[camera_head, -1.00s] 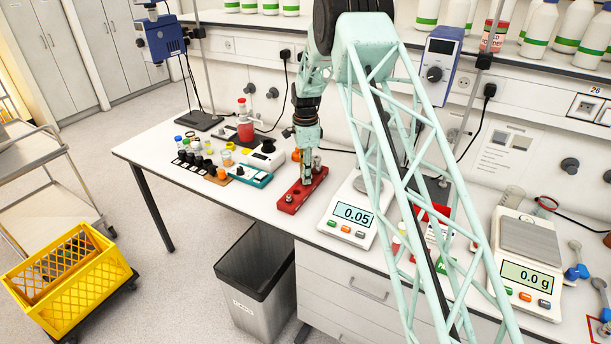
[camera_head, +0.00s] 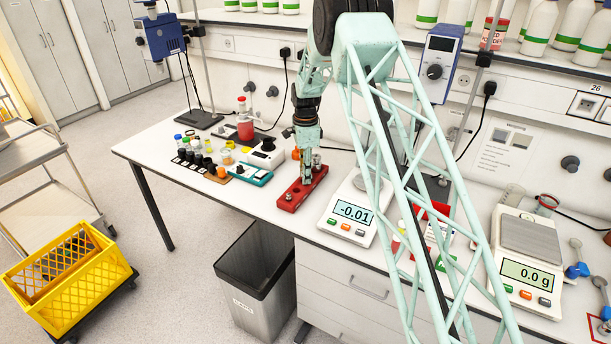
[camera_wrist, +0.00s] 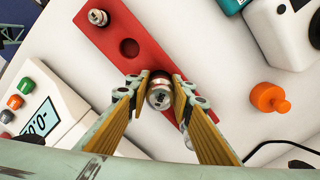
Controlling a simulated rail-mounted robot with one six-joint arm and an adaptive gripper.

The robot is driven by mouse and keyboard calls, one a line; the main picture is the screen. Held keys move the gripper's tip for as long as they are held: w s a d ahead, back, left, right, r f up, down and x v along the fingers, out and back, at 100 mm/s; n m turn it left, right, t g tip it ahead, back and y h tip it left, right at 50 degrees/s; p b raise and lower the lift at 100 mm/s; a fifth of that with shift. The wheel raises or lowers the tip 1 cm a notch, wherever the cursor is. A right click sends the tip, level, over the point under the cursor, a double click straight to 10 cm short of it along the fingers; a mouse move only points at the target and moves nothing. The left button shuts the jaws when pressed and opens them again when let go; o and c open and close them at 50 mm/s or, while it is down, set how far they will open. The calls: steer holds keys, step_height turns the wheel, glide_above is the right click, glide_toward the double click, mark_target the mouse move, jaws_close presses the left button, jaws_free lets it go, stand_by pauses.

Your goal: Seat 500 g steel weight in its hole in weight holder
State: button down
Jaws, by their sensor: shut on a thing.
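The red weight holder (camera_head: 290,206) lies on the bench; it also shows in the wrist view (camera_wrist: 105,42). My gripper (camera_head: 306,181) is at the holder's middle to far part. In the wrist view my gripper (camera_wrist: 158,88) is shut on the 500 g steel weight (camera_wrist: 160,97), a shiny cylinder with a knob. The weight is over the holder, beside a dark spot at its edge. I cannot tell how deep it sits. An empty round hole (camera_wrist: 129,48) is beside it. A smaller steel weight (camera_wrist: 97,17) stands at the holder's near end.
A balance (camera_head: 346,230) reading -0.01 stands just right of the holder. An orange knobbed weight-like piece (camera_wrist: 269,97) stands on the bench on the other side. A teal device (camera_head: 251,176) and several small bottles are to the left.

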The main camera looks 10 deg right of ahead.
steer(key=shift+r, duration=0.2)
steer(key=shift+r, duration=0.3)
stand_by(1.0)
steer(key=shift+f+b, duration=0.3)
steer(key=shift+f, duration=0.3)
stand_by(1.3)
steer(key=shift+r, duration=0.25)
steer(key=shift+r, duration=0.3)
stand_by(0.5)
steer(key=c, duration=2.2)
jaws_free()
